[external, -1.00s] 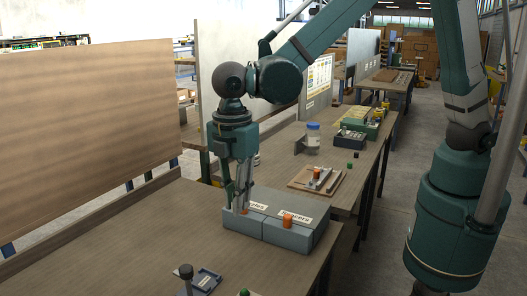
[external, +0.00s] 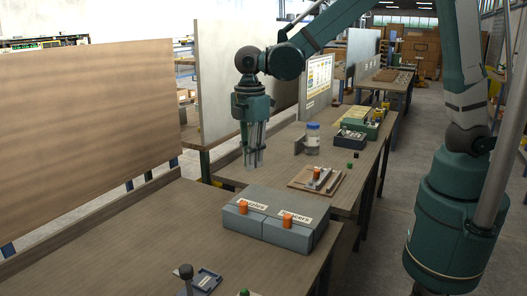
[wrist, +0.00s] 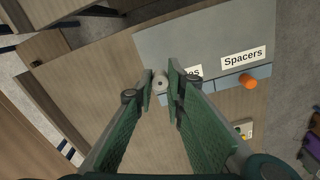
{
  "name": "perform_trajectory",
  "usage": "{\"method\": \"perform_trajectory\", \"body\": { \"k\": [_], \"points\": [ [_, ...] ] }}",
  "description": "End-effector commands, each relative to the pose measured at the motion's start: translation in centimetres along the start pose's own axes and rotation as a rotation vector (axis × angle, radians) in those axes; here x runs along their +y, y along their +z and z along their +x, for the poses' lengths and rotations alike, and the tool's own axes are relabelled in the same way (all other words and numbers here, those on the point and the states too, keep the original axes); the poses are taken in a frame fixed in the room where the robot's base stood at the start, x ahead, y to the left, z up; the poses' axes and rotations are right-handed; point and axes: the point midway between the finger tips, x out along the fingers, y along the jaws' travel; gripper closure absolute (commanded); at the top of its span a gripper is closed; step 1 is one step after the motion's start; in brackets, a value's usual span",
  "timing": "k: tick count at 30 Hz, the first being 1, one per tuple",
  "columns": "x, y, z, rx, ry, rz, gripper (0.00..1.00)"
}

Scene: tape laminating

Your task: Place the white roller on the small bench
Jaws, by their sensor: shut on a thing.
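My gripper (external: 253,165) is shut and hangs in the air behind and above the grey two-part box. In the wrist view, a small whitish round thing with a dark centre, apparently the white roller (wrist: 160,81), sits between my fingertips (wrist: 160,88). In the external view the held thing is hard to make out. A smaller bench (external: 340,205) stands behind and to the right of the near bench (external: 130,240). It bears a wooden board (external: 298,181) with metal parts on it. The frames do not settle whether this is the small bench named.
The grey box (external: 290,236) on the near bench has orange knobs (external: 287,220) and labels, one reading "Spacers". A blue-lidded jar (external: 312,140) stands beyond the wooden board. Tall panels line the left side.

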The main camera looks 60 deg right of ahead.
Motion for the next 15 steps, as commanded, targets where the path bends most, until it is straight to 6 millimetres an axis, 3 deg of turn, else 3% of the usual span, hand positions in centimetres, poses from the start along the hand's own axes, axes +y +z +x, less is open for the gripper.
{"method": "perform_trajectory", "body": {
  "k": [15],
  "points": [
    [5.5,11.8,-0.3,0.000,0.001,0.195,0.92]
  ]
}}
